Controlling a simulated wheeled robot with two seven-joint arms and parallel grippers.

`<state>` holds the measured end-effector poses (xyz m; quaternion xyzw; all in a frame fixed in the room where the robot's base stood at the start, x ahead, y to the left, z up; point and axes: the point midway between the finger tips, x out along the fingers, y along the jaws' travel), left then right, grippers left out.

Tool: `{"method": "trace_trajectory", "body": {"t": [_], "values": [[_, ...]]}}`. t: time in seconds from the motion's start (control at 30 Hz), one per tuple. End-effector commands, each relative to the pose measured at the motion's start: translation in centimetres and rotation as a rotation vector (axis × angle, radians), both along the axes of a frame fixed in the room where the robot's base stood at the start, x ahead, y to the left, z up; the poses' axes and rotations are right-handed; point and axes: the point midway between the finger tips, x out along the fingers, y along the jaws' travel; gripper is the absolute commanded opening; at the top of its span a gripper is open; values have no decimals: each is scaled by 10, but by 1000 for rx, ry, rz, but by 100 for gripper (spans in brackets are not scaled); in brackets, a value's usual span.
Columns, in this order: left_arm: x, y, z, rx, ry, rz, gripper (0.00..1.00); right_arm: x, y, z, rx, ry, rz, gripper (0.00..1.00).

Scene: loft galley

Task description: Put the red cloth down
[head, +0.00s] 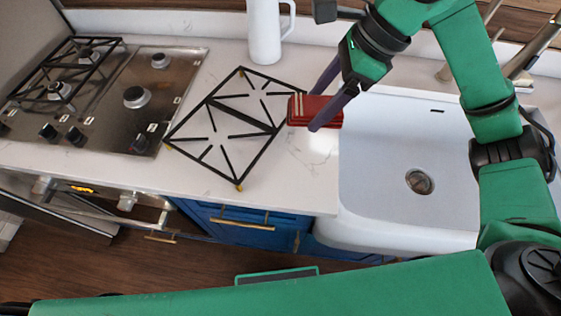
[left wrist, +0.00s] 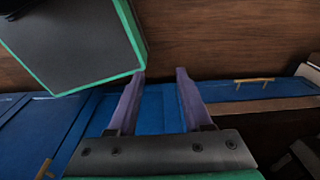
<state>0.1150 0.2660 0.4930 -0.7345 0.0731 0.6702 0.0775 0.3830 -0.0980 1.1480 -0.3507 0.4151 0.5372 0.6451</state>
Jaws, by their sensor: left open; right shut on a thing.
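The red cloth (head: 301,110) is a folded, layered bundle with a pale stripe. It is at the right corner of the black grate, beside the sink's left rim. My right gripper (head: 315,112) is shut on it, one purple finger on each side. I cannot tell whether the cloth touches the white counter (head: 290,180) or hangs just above it. My left gripper (left wrist: 160,76) is open and empty in the left wrist view, in front of blue cabinet fronts and the wood floor. It does not show in the head view.
The black grate (head: 240,128) lies on the counter, left of the cloth. A steel cooktop (head: 110,100) is farther left. A white pitcher (head: 265,30) stands at the back. The white sink (head: 385,150) with its drain is on the right. Bare counter lies in front of the cloth.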

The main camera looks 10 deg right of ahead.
Motion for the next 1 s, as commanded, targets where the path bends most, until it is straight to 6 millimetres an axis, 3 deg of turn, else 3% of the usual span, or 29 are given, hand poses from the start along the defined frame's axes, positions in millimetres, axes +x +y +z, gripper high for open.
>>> {"method": "trace_trajectory", "body": {"t": [0.07,0.17,0.5,0.6,0.83,1.0], "values": [[0,1,1,1,0,-1,50,-2,0,4,-1,1,-56,29],[0,1,3,1,1,-1,50,-3,0,-14,-3,11,-74,29],[-1,-12,21,-16,0,-3,50,-4,-1,-123,-1,14,-72,29],[0,-10,25,-14,1,-4,50,-3,-1,-145,-1,10,-71,29],[0,-5,35,-7,1,-2,50,-3,-1,-185,-1,10,-71,29],[0,-4,34,-6,0,-1,50,-2,-1,-193,-1,4,-70,29]]}}
